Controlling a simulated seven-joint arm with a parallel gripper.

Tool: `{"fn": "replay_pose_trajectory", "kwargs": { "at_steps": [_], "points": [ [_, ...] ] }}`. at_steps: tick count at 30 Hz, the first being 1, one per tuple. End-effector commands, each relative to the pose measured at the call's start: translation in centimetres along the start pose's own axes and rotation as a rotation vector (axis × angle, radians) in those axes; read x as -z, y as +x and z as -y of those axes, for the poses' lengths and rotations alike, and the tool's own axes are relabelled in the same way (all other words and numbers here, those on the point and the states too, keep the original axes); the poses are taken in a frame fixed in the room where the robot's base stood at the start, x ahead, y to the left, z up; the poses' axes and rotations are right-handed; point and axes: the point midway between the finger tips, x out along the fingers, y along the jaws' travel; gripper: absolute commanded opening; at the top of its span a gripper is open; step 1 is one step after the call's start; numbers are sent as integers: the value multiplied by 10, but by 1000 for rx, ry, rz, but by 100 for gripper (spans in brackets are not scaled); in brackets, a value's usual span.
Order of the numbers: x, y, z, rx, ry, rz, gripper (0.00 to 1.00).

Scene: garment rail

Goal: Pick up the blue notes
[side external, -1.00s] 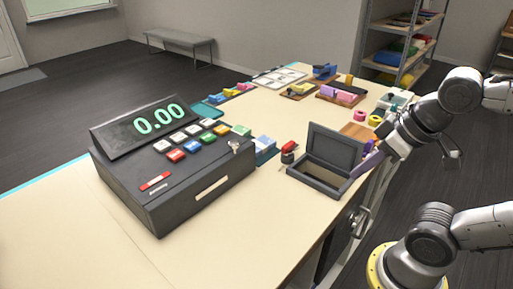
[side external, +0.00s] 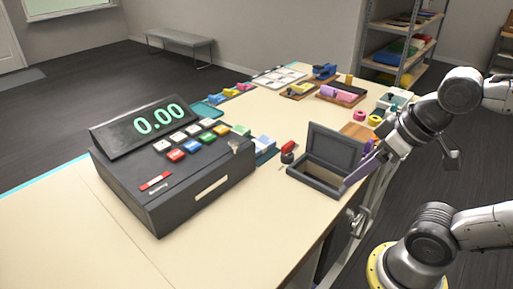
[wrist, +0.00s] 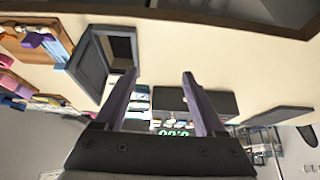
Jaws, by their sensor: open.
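A light blue stack that looks like the blue notes (side external: 264,143) lies on the table just behind the right side of the cash register (side external: 180,170). Small pale stacks (wrist: 138,104) show between my fingers in the wrist view, too small to tell apart by colour. My gripper (side external: 352,180) has purple fingers and is at the right table edge, beside the open grey box (side external: 318,185). It is well to the right of the blue stack. In the wrist view my gripper (wrist: 158,77) is open with nothing between the fingertips.
The box's raised lid (side external: 336,148) stands between my gripper and the far table. A red stamp-like object (side external: 288,150) sits left of the box. Tape rolls (side external: 375,120) and stationery trays (side external: 340,96) fill the back right. The front tabletop is clear.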

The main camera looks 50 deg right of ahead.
Motion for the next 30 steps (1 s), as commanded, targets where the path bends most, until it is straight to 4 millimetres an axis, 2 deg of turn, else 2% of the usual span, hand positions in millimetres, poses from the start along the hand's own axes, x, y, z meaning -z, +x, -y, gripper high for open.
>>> {"fn": "replay_pose_trajectory", "kwargs": {
  "at_steps": [1, 4, 12, 17, 20, 23, 27, 30],
  "points": [
    [0, 0, 0, 0, 0, 0, 83],
    [0, 0, 0, 0, 0, 0, 100],
    [0, 0, 0, 0, 15, 0, 100],
    [-4, -3, 0, -2, 153, 24, 100],
    [13, -20, 0, -1, 306, 9, 100],
    [41, -37, -1, -5, 481, 15, 100],
    [87, -53, -4, -25, 719, 46, 100],
    [126, -57, -8, -51, 894, 79, 100]
  ]
}}
